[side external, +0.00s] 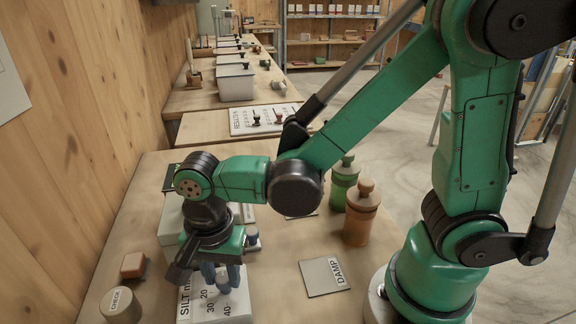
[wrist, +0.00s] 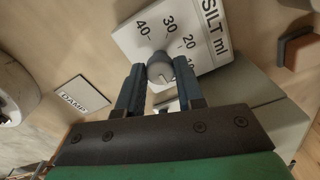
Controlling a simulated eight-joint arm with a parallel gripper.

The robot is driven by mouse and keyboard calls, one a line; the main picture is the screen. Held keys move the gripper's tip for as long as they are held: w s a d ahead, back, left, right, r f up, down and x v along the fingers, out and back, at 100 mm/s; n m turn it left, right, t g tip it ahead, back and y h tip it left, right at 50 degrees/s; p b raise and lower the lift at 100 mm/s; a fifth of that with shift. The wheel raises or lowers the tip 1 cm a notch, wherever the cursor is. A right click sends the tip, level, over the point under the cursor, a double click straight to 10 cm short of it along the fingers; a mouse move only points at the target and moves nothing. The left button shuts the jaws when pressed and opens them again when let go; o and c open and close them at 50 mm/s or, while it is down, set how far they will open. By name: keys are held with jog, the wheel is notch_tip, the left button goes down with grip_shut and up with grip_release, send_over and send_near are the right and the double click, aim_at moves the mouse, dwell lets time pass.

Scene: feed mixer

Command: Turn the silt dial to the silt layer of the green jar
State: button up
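The silt dial is a grey knob (wrist: 160,68) on a white plate (wrist: 205,28) marked "SILT ml", with 20, 30 and 40 readable. The plate also shows in the side view (side external: 236,312). My gripper (wrist: 161,78) has its two dark blue fingers on either side of the knob. Whether they touch it is unclear. In the side view my gripper (side external: 221,278) points down over the dial plate. The knob's pointer setting cannot be read. The green jar (side external: 342,188) stands lidded at the back right of the table; its layers cannot be made out.
An orange-brown jar (side external: 357,226) stands just in front of the green one. A "DAMP" card (side external: 322,278) lies right of the dial. A round "CHECK" button (side external: 121,303) and a brown block (side external: 133,265) are at left. A results board (side external: 262,119) lies behind.

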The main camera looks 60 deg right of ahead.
grip_shut()
jog(key=shift+n, duration=0.4)
jog(key=n, duration=0.3)
jog(key=shift+n, duration=0.3)
jog(key=n, duration=0.3)
jog(key=shift+n, duration=0.3)
jog(key=n, duration=0.5)
jog(key=shift+s, duration=0.1)
jog(key=shift+d+n, duration=0.1)
jog(key=shift+n, duration=2.3)
